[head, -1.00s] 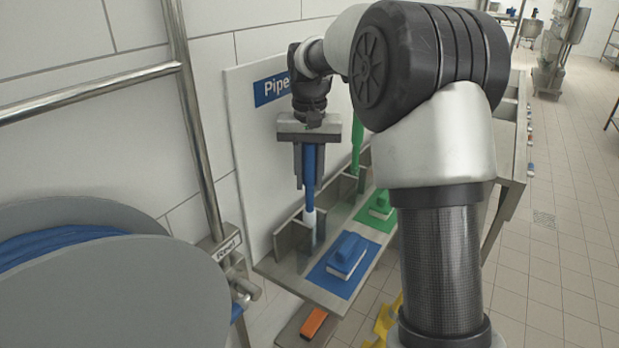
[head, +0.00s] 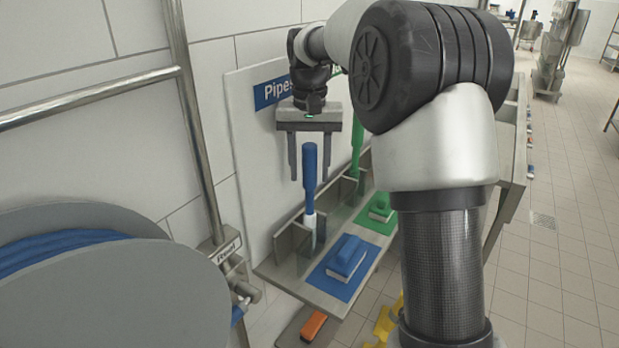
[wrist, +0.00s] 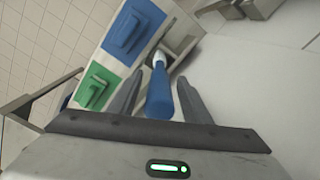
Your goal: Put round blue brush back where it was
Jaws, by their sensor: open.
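The round blue brush (head: 310,185) stands upright in a slot of the grey rack (head: 300,283), its blue handle up and its white lower part between the slot walls. It also shows in the wrist view (wrist: 159,92), with its handle end between the fingers. My gripper (head: 309,168) is open above and around the top of the handle, with a gap on both sides. In the wrist view the fingers (wrist: 160,95) are apart and do not touch the handle. The brush's lower end is partly hidden by the slot.
A flat blue brush (head: 347,257) lies on a blue mat beside the slot. A green brush (head: 380,207) and a green-handled brush (head: 357,145) are farther along. A hose reel (head: 110,290) is at the left. The board (head: 250,150) is close behind.

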